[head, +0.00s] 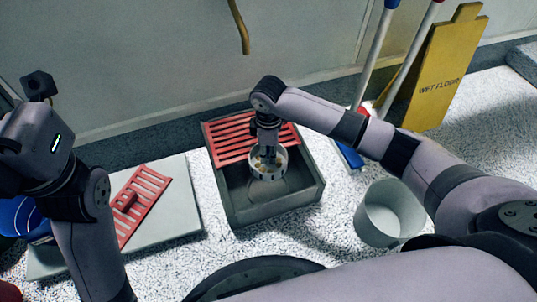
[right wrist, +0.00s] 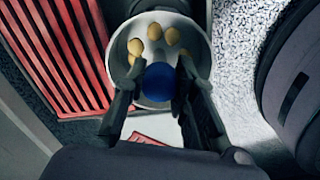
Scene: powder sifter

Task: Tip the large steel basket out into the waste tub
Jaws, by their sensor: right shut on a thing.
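The steel basket (head: 268,175) is a round pale metal cup above the grey trough in the head view. The right wrist view looks into the basket (right wrist: 156,51), where several tan-yellow lumps lie. My right gripper (head: 267,151) is shut on the basket from above. In the wrist view a blue round part (right wrist: 159,81) sits between the fingers, which hide some of the basket. The basket looks roughly upright. The waste tub (head: 390,213) is a pale round bucket on the floor, right of the trough and apart from the basket. My left arm is at the left; its fingers are out of view.
The grey trough (head: 306,195) has a red slatted grate (head: 226,138) over its back part. A grey board (head: 180,205) with a red slatted piece (head: 145,197) lies left. A yellow wet-floor sign (head: 440,85) and poles stand back right. Speckled floor is clear between trough and tub.

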